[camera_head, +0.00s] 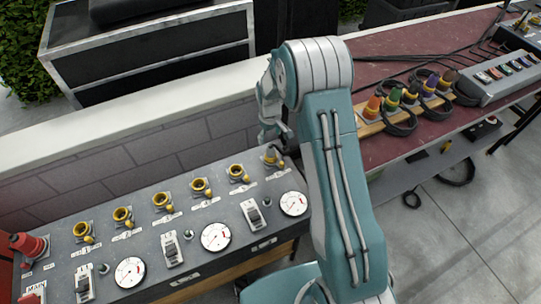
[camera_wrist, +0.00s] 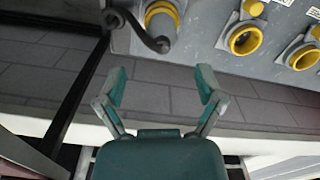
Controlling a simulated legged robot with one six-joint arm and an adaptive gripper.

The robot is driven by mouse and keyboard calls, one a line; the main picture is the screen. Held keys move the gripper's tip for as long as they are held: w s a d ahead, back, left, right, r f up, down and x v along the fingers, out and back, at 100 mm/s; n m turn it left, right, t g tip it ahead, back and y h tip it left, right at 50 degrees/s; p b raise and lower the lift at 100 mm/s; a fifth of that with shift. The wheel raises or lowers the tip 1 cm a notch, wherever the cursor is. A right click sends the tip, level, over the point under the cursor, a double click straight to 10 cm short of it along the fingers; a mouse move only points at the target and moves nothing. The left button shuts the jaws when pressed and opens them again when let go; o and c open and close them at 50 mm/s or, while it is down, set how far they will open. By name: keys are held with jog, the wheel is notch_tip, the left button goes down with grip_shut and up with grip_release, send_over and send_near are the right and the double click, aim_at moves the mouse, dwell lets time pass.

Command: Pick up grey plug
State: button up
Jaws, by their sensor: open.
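A grey plug with a yellow ring (camera_head: 272,155) sits at the right end of the socket row on the grey panel (camera_head: 140,200). In the wrist view the plug (camera_wrist: 162,18) is at the top centre, partly cut off by the frame edge, with a dark cable curving from it. My gripper (camera_wrist: 161,88) is open, with its two fingers apart and nothing between them. The plug lies beyond the fingertips, apart from them. In the head view my gripper (camera_head: 268,108) is above and behind the plug, partly hidden by my arm.
Several yellow-ringed sockets (camera_head: 200,187) line the panel, with gauges and switches in front. A red plug (camera_head: 28,245) is at its left end. A white-topped brick wall (camera_head: 130,112) runs behind. Coloured plugs on a wooden rack (camera_head: 370,128) stand on the red table (camera_head: 385,150).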

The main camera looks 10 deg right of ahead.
aim_at(271, 151)
jog(key=f, duration=0.7)
jog(key=shift+s, duration=0.35)
grip_shut()
